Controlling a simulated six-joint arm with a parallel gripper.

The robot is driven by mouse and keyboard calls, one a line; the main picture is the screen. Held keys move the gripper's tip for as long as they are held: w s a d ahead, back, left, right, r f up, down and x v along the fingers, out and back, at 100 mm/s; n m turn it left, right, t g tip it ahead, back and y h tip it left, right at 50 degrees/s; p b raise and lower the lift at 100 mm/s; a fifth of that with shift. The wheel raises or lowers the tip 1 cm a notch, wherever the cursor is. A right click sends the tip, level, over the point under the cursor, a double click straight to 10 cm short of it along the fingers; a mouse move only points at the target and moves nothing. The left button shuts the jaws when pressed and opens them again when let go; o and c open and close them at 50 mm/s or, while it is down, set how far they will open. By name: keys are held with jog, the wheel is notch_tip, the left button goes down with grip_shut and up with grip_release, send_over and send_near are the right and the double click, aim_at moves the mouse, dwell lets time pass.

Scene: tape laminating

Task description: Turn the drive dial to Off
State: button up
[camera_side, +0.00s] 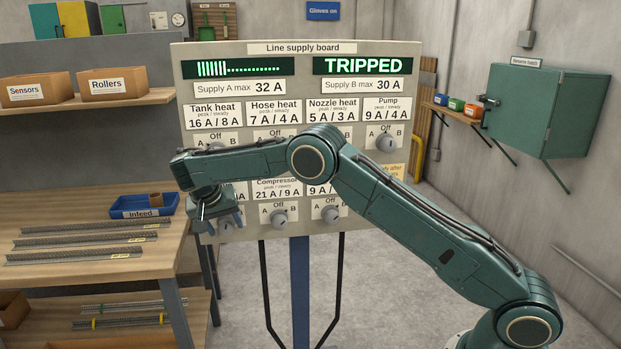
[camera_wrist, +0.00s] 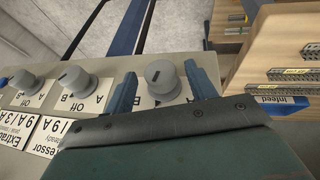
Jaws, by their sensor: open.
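The line supply board (camera_side: 300,241) stands upright with rows of grey dials marked A, Off and B. In the side view my gripper (camera_side: 222,222) is at the lower-left dial and mostly covers it. In the wrist view my gripper (camera_wrist: 160,85) is open, with one blue finger on each side of this grey dial (camera_wrist: 160,73). Contact with the dial cannot be made out. Its name label is hidden by my arm and gripper, so I cannot read whether it says Drive. The direction of its pointer is unclear.
The compressor dial (camera_side: 278,219) and another dial (camera_side: 331,214) sit to the right. The board's display (camera_side: 363,66) reads TRIPPED. A workbench (camera_side: 100,268) with a blue Infeed tray (camera_side: 145,207) stands close on the left. A green cabinet (camera_side: 546,108) is on the right wall.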

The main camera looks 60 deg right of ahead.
jog(key=v, duration=0.7)
jog(key=shift+r, duration=0.25)
dwell(0.3)
jog(key=shift+a, duration=0.1)
jog(key=shift+f, duration=0.1)
jog(key=s+d+r+t+y, duration=0.1)
jog(key=s+r+t+y, duration=0.1)
jog(key=r, duration=0.4)
jog(key=shift+s+m+y, duration=0.3)
jog(key=shift+s, duration=0.45)
jog(key=shift+d+f, duration=0.15)
jog(key=x, duration=1.3)
jog(key=shift+w+d+f, duration=0.1)
jog(key=shift+w+f, duration=0.1)
jog(key=shift+w, duration=0.25)
